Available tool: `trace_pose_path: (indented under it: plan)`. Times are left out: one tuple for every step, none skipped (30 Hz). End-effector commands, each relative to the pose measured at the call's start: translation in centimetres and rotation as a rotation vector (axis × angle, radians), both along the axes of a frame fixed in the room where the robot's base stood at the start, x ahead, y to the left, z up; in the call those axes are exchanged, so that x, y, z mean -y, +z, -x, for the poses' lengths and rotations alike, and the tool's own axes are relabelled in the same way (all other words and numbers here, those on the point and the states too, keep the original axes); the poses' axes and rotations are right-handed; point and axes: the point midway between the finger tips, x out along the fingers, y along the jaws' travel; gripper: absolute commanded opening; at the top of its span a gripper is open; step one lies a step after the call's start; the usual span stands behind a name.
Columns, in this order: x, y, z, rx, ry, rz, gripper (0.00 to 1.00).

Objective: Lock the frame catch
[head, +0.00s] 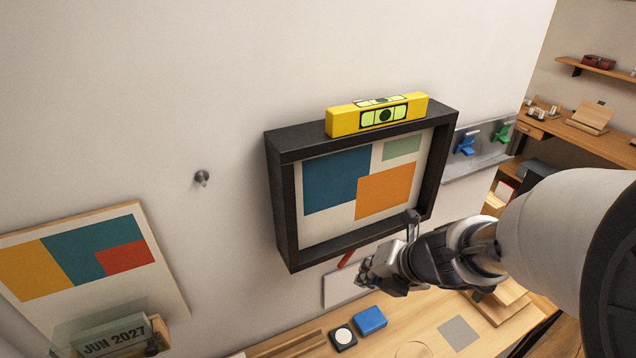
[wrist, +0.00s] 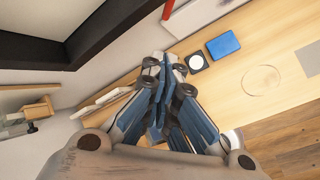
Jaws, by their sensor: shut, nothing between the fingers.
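The black frame (head: 280,205) hangs on the wall with a blue, orange and green picture inside it. In the wrist view its dark underside (wrist: 120,18) shows at the upper left. A red lever (head: 346,258), which looks like the catch, sticks out below the frame's lower edge. Its red end (wrist: 168,9) is also at the top of the wrist view. My gripper (head: 366,274) is below the frame, close to the lever's right in the head view. In the wrist view its fingers (wrist: 164,64) are shut and empty, apart from the lever.
A yellow level (head: 345,121) rests on top of the frame. A white plate (head: 337,290) is on the wall below it. A blue box (head: 370,320) and a black item with a white disc (head: 343,338) lie on the desk (head: 410,328). A wall peg (head: 202,178) is left.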

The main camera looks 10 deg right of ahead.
Motion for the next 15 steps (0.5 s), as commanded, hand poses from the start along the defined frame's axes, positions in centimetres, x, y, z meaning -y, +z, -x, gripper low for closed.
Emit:
trace_pose_path:
  plan:
    - [-0.2,-0.6,-0.2,-0.002,0.001,-0.001,0.0]
    - [-0.2,-0.9,-0.4,-0.001,0.002,0.0,0.0]
    - [-0.4,-1.5,-0.7,-0.001,0.003,0.0,0.0]
    - [-0.6,-2.0,-1.0,-0.002,0.003,0.0,0.0]
    - [-0.7,-2.5,-1.3,-0.003,0.004,0.0,0.0]
    - [-0.9,-3.2,-1.7,-0.003,0.004,0.0,0.0]
    - [-1.1,-3.8,-2.0,-0.003,0.005,0.0,0.0]
    - [-1.3,-4.3,-2.4,-0.002,0.004,0.0,0.0]
    - [-1.5,-5.1,-2.9,-0.002,0.005,0.001,0.0]
    - [-1.7,-5.6,-3.2,-0.003,0.006,0.001,0.0]
    - [-1.9,-6.2,-3.6,-0.002,0.005,0.0,0.0]
    - [-2.1,-6.9,-4.0,-0.002,0.004,0.0,0.0]
    - [-2.3,-7.3,-4.4,-0.002,0.004,0.001,0.0]
    - [-2.4,-7.8,-4.7,-0.002,0.004,0.001,0.0]
    - [-2.7,-8.4,-5.1,-0.002,0.004,0.0,0.0]
